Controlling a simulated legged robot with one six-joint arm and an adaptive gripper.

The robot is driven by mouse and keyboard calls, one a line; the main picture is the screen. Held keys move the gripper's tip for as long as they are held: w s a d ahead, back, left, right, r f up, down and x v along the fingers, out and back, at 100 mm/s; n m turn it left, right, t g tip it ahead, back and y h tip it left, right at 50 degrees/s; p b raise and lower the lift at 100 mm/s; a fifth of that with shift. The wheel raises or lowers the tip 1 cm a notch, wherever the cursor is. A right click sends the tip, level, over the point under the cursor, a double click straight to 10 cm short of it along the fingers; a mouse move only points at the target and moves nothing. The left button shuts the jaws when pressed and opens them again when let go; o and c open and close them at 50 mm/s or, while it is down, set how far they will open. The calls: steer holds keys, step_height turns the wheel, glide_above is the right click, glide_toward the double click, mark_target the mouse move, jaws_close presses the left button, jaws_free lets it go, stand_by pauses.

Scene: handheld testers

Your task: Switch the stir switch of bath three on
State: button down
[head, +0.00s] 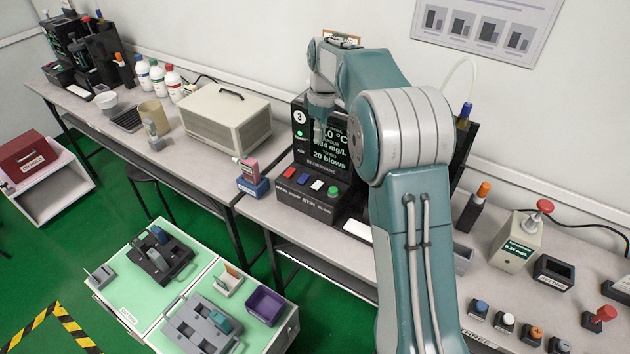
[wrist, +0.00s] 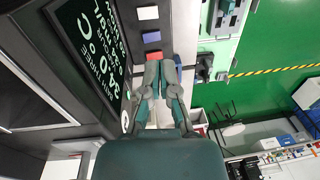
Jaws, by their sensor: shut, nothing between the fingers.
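Bath three is the black unit marked 3 (head: 301,118), with a lit green-text screen, on the bench; the screen also shows in the wrist view (wrist: 92,45). Its front panel carries a red switch (head: 289,172), a blue switch (head: 303,179), a white switch (head: 317,185) and a green switch (head: 334,191). My gripper (head: 319,132) points down in front of the screen, above the panel. In the wrist view my gripper (wrist: 162,65) is shut and empty, its tips appearing near the red switch (wrist: 154,54).
A beige box (head: 225,115) sits farther left. Several knobs (head: 505,322) line the right bench. A green-topped cart (head: 130,310) stands in front. My arm hides the unit's right side.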

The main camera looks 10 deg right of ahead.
mark_target(315, 187)
steer(key=shift+w+d+f+n, duration=0.15)
steer(key=shift+w+f, duration=0.25)
steer(key=shift+f, duration=0.2)
steer(key=shift+w+a+f+n, duration=0.1)
steer(key=shift+w+f+n, duration=0.05)
steer(key=shift+w+f, duration=0.35)
steer(key=shift+s, duration=0.1)
steer(key=f, duration=0.9)
steer(key=s+a+f, duration=0.1)
steer(key=f, duration=0.4)
steer(key=shift+s, duration=0.1)
steer(key=shift+s+a+f, duration=0.1)
steer(key=shift+f, duration=0.15)
